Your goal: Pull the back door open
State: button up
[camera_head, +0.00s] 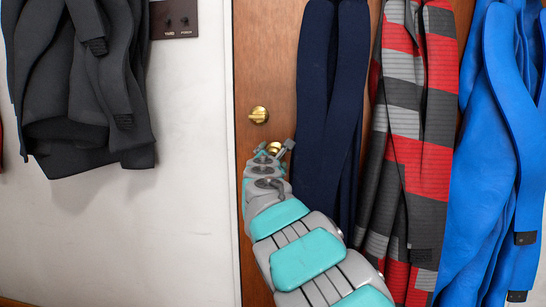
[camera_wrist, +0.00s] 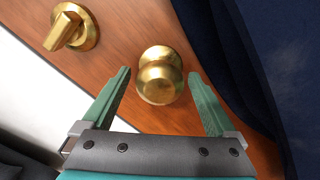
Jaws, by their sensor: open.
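The back door (camera_head: 262,75) is brown wood and appears closed, its left edge meeting a white wall. A brass knob (camera_wrist: 159,75) sits on it, below a brass thumb-turn lock (camera_head: 259,115) that also shows in the wrist view (camera_wrist: 73,28). In the head view the knob (camera_head: 273,148) is partly hidden by my gripper (camera_head: 276,152). In the wrist view my gripper (camera_wrist: 163,88) is open, with one green finger on each side of the knob. Both fingers look apart from the knob. How deep the knob sits between them is hard to tell.
A navy garment (camera_head: 331,95), a red-and-grey striped one (camera_head: 418,120) and a blue one (camera_head: 505,130) hang over the door, right of the knob. The navy cloth is close to my right finger.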

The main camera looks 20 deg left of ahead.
grip_shut()
dwell(0.7)
